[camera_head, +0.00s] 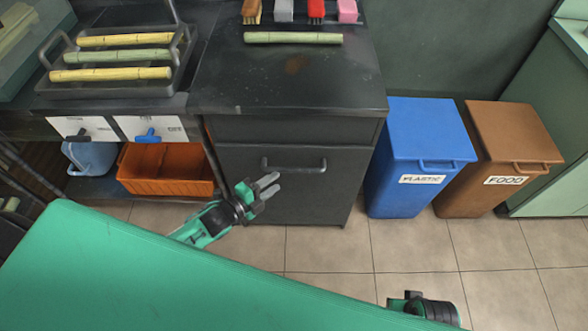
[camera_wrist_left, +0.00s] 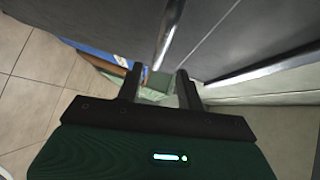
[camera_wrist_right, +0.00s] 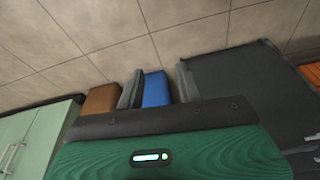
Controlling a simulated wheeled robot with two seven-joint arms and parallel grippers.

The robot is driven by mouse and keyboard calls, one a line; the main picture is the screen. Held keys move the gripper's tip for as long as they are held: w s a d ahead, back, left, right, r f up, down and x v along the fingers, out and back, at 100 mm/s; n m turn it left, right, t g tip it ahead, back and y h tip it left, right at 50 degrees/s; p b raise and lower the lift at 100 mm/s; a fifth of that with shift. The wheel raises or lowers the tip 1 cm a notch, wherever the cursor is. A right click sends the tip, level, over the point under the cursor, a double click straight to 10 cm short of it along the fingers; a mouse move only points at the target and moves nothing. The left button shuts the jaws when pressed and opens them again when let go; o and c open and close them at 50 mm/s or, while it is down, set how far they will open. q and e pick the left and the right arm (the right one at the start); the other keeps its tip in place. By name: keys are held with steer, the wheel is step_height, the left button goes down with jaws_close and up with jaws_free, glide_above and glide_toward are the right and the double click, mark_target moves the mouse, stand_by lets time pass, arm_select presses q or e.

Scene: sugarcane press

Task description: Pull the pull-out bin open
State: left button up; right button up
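The pull-out bin (camera_head: 290,195) is the dark lower front of the counter cabinet, below a narrow panel. It looks flush with the cabinet, so closed. Its horizontal bar handle (camera_head: 293,167) is near its top. My left gripper (camera_head: 270,185) is open and empty, just below and left of the handle in the head view. In the left wrist view, the open fingers (camera_wrist_left: 158,90) point along the dark front, and a metal bar (camera_wrist_left: 172,35) ends near the gap between them. My right gripper (camera_wrist_right: 158,88) is open and empty, above the floor, away from the bin.
A blue plastic bin (camera_head: 415,150) and a brown food bin (camera_head: 515,150) stand right of the cabinet. An orange crate (camera_head: 165,168) sits on the shelf at left. The tiled floor (camera_head: 325,245) before the cabinet is clear. A tray (camera_head: 110,90) holds cane pieces.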

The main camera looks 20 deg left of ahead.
mark_target(292, 168)
arm_select(q)
steer(key=x, duration=0.8)
steer(key=shift+w+b, duration=0.25)
steer(key=shift+b, duration=0.05)
steer(key=shift+w+d+f, duration=0.1)
steer(key=shift+w+d, duration=0.05)
jaws_close()
arm_select(e)
steer(key=shift+r, duration=0.65)
